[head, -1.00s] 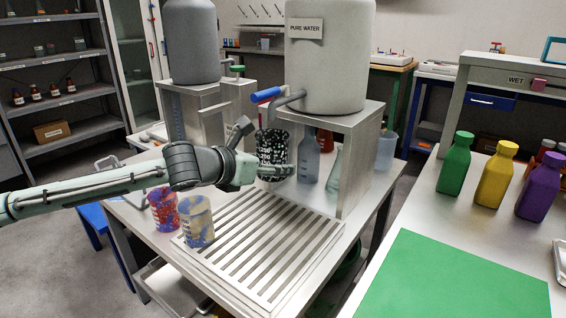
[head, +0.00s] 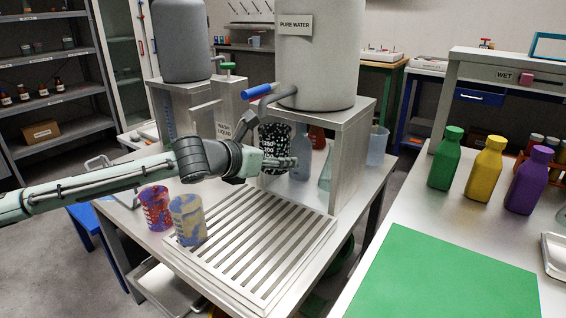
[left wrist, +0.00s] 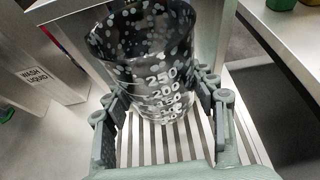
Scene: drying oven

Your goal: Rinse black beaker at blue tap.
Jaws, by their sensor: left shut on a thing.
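The black beaker (head: 274,148) is glassy with white speckles and white volume marks. My left gripper (head: 280,163) is shut on it and holds it upright under the blue tap (head: 257,92) of the pure water tank (head: 318,60). In the left wrist view, the beaker (left wrist: 150,60) sits between the two fingers of my left gripper (left wrist: 160,110), with its open mouth up and the slatted drain rack (left wrist: 160,140) below. I cannot tell whether any water runs. My right gripper is not in view.
The tank's metal stand (head: 350,165) rises beside my gripper, with glassware beneath. A grey wash-liquid tank (head: 180,40) with a green tap (head: 228,66) stands to the left.

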